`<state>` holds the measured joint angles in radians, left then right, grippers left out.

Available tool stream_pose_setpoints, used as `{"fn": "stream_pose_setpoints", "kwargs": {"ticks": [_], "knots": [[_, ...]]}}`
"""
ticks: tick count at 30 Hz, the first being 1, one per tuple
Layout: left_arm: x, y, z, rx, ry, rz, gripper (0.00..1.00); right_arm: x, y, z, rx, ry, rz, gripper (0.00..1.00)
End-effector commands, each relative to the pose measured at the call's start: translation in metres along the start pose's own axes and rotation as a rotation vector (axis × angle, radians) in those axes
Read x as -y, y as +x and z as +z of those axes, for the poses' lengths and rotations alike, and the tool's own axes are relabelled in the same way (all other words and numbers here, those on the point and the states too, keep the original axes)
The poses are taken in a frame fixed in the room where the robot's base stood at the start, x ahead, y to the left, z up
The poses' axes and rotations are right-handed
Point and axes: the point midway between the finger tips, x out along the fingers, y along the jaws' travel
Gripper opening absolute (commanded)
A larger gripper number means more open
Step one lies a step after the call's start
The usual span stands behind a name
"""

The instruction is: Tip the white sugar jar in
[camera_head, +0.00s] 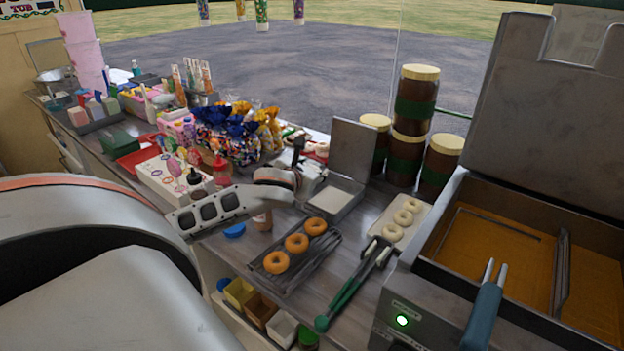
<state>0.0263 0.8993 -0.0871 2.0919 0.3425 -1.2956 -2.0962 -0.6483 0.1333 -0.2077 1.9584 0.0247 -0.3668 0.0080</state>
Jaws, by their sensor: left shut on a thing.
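My left gripper (301,166) is beyond the end of my left arm, just left of the steel sugar tray. It is small in view and partly hidden by my wrist. It is shut on a pale thing (313,178), of which only a part shows; I cannot clearly tell if this is the white sugar jar, or its tilt. The steel tray (354,207) has a raised lid (353,149) and a flat white filling. A small jar with light brown contents (262,221) stands below my wrist. My right gripper is not in view.
A rack with ring doughnuts (322,254) lies in front of the tray. Pale dough rings lie on a board (412,207), with green-handled tongs (346,298) before it. Brown jars (405,160) stand behind. A fryer (470,215) fills the right. Wrapped sweets (235,135) crowd the left.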

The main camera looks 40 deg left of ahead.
Motion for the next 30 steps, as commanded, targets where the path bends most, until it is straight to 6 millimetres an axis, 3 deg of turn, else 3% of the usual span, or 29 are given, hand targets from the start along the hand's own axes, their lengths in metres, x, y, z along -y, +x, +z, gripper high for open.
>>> {"fn": "stream_pose_setpoints", "kwargs": {"ticks": [5, 17, 24, 30], "knots": [[0.003, 0.004, -0.010, -0.010, 0.010, 0.002, 0.10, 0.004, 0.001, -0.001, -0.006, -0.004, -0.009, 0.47], [0.005, 0.005, -0.014, -0.218, 0.179, 0.000, 0.10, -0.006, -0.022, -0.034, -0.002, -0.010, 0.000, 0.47], [0.008, 0.011, -0.029, -0.367, 0.313, 0.003, 0.10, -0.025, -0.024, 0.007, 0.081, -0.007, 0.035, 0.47], [0.011, 0.013, -0.036, -0.421, 0.354, 0.001, 0.10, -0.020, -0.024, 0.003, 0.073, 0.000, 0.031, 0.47]]}}
